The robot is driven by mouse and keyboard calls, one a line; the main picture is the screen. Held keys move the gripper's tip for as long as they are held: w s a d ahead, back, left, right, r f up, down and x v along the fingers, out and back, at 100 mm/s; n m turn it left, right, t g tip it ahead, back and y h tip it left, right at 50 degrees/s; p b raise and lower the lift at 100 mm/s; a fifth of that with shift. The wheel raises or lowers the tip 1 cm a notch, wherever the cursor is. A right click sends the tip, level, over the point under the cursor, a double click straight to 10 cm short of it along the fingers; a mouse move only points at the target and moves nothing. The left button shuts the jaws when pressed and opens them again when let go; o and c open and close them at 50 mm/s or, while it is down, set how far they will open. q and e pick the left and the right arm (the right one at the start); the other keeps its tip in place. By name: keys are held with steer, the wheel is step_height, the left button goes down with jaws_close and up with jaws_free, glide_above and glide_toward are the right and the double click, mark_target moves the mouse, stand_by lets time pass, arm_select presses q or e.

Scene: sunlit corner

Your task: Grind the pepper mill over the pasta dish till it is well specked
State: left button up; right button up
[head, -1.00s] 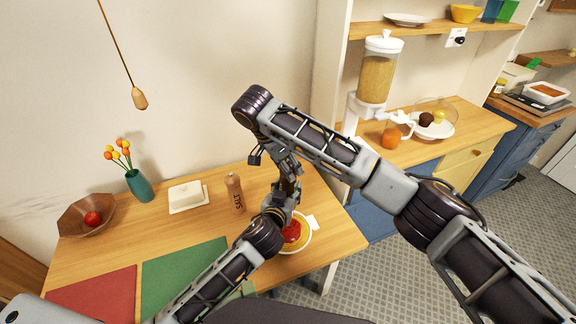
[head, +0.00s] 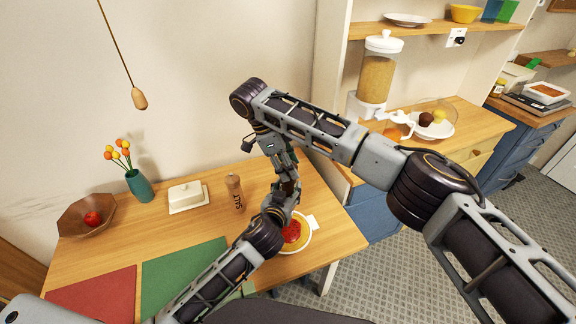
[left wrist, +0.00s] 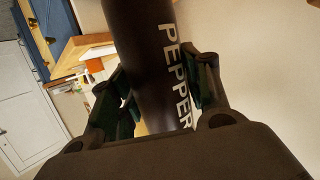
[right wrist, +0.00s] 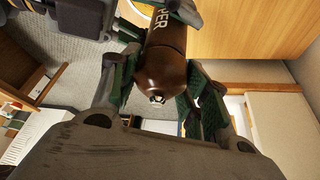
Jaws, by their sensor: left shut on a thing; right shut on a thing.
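The dark brown pepper mill shows in the left wrist view (left wrist: 145,50) with its PEPPER lettering, and my left gripper (left wrist: 160,92) is shut around its body. In the right wrist view the mill's rounded brown top (right wrist: 163,68) with a small metal knob sits between the fingers of my right gripper (right wrist: 163,95), shut on it. In the head view both grippers meet above the pasta dish (head: 301,243), the right above the left (head: 280,205), and mostly hide the mill. The dish holds yellow pasta with red sauce, partly covered by my left arm; I cannot make out specks.
A salt mill (head: 235,192) stands left of my grippers, beside a white butter dish (head: 187,197). A teal vase (head: 139,186), a wooden bowl (head: 72,218), and red (head: 95,293) and green (head: 180,275) mats are further left. A cereal dispenser (head: 377,80) stands on the right counter.

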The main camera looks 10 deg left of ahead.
steer(key=shift+d, duration=0.1)
steer(key=o, duration=1.1)
steer(key=shift+r, duration=0.1)
steer(key=shift+v, duration=5.9)
